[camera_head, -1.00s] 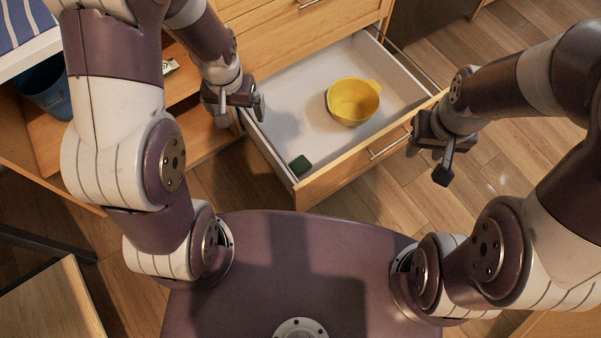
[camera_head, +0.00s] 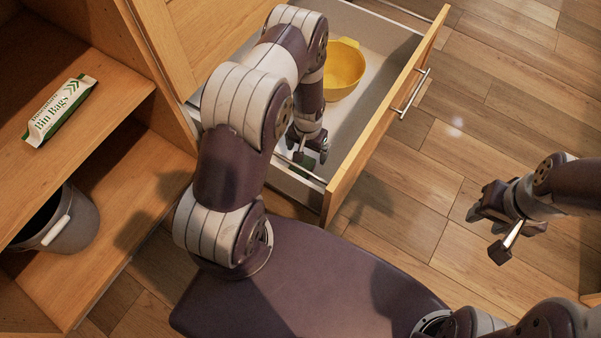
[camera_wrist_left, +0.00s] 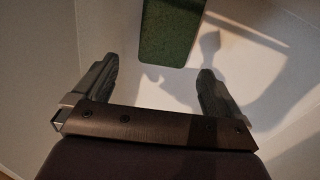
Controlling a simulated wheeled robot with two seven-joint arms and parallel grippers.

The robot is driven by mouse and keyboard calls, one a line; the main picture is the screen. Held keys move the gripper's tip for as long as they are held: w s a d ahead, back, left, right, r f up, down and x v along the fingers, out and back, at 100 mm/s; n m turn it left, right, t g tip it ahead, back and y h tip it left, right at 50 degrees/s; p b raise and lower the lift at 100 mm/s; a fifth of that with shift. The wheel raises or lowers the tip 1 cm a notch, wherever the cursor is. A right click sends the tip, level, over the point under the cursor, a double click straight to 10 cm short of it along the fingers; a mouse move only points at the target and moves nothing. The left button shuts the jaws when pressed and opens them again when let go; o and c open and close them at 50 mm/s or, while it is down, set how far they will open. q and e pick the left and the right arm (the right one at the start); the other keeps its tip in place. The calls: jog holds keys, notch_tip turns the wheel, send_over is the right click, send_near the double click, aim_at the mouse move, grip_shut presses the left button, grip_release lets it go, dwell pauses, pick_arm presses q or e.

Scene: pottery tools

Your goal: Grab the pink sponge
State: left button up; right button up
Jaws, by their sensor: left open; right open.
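No plainly pink sponge shows. A green rectangular block, perhaps the sponge's green face, lies on the pale drawer floor; it shows in the left wrist view (camera_wrist_left: 172,32) with a thin paler edge. In the head view it is mostly hidden behind my left gripper (camera_head: 310,150), which is inside the open drawer (camera_head: 390,112) near its front left corner. In the wrist view, my left gripper's fingers (camera_wrist_left: 160,90) are spread and empty, with the block ahead, between their lines. My right gripper (camera_head: 487,232) is open and empty above the floor at right.
A yellow bowl (camera_head: 343,72) stands in the drawer, beyond my left gripper. The drawer walls surround my left gripper. At left, an open wooden cabinet holds a bin bags box (camera_head: 62,108) on a shelf and a grey bucket (camera_head: 72,228) below. The floor at right is clear.

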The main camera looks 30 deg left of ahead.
aim_at(307, 157)
pick_arm(q)
jog(key=f+b, duration=0.2)
jog(key=f, duration=0.1)
jog(key=f+b, duration=0.2)
jog(key=shift+w+a+f, duration=0.1)
jog(key=shift+w+a, duration=0.1)
jog(key=shift+w, duration=0.05)
jog(key=shift+r, duration=0.2)
jog(key=shift+c, duration=0.7)
jog(key=c, duration=1)
jog(key=shift+o, duration=0.2)
